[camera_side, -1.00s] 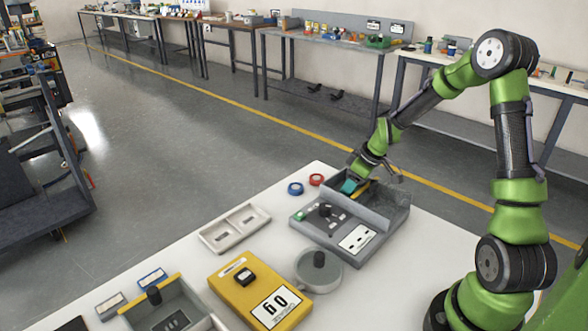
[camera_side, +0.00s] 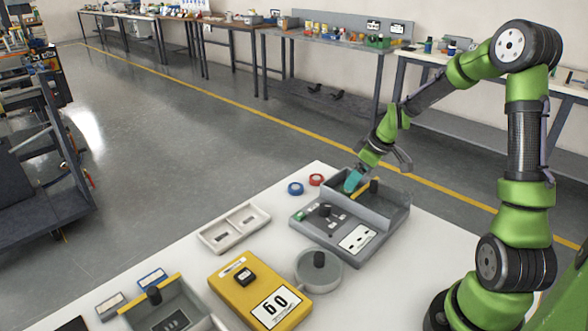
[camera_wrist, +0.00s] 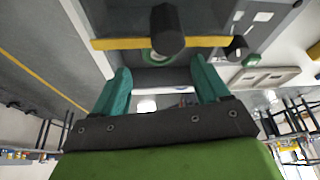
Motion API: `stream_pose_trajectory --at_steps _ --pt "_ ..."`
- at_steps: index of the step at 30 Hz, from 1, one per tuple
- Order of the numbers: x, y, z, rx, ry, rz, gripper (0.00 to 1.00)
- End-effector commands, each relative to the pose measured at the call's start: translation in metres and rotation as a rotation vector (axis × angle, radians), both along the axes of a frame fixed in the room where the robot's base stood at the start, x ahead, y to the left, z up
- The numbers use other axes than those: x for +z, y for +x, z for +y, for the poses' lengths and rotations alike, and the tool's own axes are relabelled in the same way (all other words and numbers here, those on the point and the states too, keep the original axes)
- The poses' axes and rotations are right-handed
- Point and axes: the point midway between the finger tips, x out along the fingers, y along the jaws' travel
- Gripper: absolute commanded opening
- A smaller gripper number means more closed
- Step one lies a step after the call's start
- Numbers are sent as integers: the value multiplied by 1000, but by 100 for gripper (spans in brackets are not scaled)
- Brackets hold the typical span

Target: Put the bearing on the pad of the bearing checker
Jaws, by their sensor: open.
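My gripper (camera_side: 354,184) is open, its teal fingers low at the walled bay of the grey device (camera_side: 372,238), which looks like the bearing checker. In the wrist view the spread fingers of my gripper (camera_wrist: 162,88) have nothing between them that I can make out as held. A green-edged ring (camera_wrist: 152,56), perhaps the bearing, lies in the bay beyond the fingertips, partly hidden by a black knob (camera_wrist: 166,22) and a yellow bar (camera_wrist: 112,43). The knob also shows in the side view (camera_side: 374,187). The pad itself is not clearly visible, so I cannot tell whether the ring rests on it.
A blue ring (camera_side: 295,188) and a red ring (camera_side: 316,180) lie left of the device. A white two-pocket tray (camera_side: 213,237), a yellow meter (camera_side: 232,288) and a round grey block with a knob (camera_side: 318,279) stand nearer. Bare table lies between them.

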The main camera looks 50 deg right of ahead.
Motion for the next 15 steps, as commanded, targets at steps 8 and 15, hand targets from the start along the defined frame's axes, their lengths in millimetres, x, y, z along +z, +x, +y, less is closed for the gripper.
stream_pose_trajectory --at_steps 8,15 --pt "54 -21 -5 -2 -3 -3 75" --pt "75 -29 1 -4 -5 0 75"
